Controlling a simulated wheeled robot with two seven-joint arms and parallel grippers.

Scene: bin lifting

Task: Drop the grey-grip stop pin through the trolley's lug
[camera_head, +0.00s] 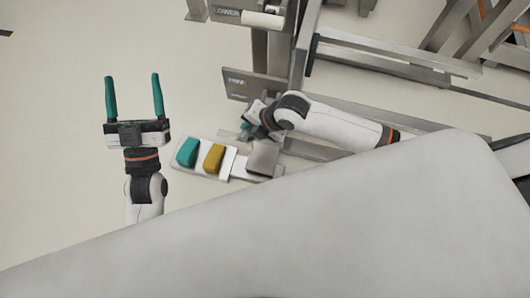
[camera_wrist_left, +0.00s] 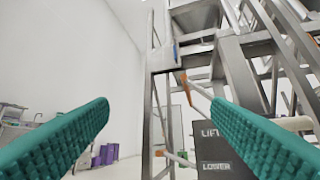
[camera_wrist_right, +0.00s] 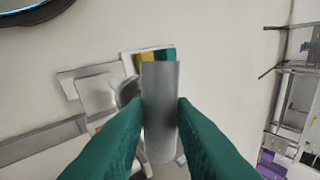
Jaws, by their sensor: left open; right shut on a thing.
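My right gripper (camera_wrist_right: 160,125) is shut on a grey cylinder, the grip of the grey-grip stop pin (camera_wrist_right: 160,85), in the right wrist view. The pin's lower shaft cannot be made out. In the head view this gripper (camera_head: 247,122) is beside the steel frame, above the back of a small tray, its fingers mostly hidden. My left gripper (camera_head: 134,85) is open and empty, over bare floor left of the tray. I cannot make out the trolley's lug for certain in any view.
The light tray (camera_head: 227,170) holds a teal block (camera_head: 187,152), a yellow block (camera_head: 214,157) and a grey plate (camera_head: 263,157). A steel frame (camera_head: 300,50) with a labelled panel (camera_head: 250,84) stands behind. The left wrist view shows a LIFT/LOWER box (camera_wrist_left: 217,150). Floor at left is clear.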

